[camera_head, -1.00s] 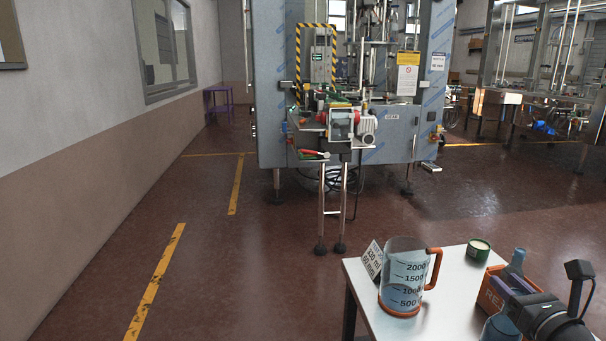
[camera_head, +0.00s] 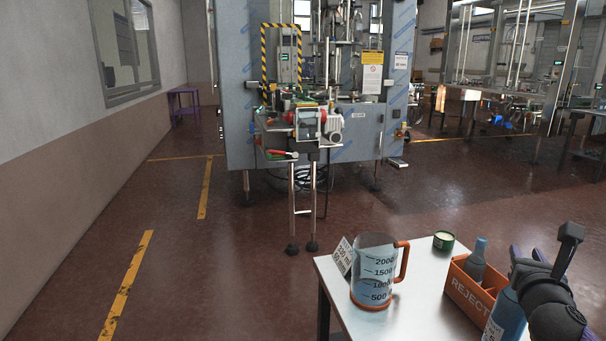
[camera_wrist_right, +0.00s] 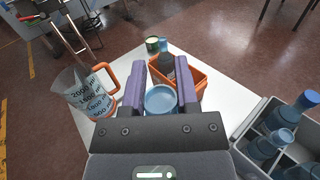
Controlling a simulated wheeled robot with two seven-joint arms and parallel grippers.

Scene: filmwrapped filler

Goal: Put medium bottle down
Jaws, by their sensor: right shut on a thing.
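My right gripper (camera_head: 530,272) is at the lower right of the head view, over the right part of the table. In the right wrist view its purple fingers (camera_wrist_right: 160,88) are closed around a blue bottle (camera_wrist_right: 160,101), seen from above between them. The held bottle also shows in the head view (camera_head: 507,314), roughly upright, with a white label; its base is out of frame, so I cannot tell whether it touches the table. The white table (camera_head: 421,312) lies below. My left gripper is not in view.
An orange REJECT box (camera_head: 464,291) holding a blue-capped bottle (camera_head: 477,262) is close beside the held bottle. A measuring jug (camera_head: 374,272), a sign card (camera_head: 343,256) and a green tin (camera_head: 443,240) share the table. A grey crate (camera_wrist_right: 245,145) holds several bottles. Bare tabletop lies before the jug.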

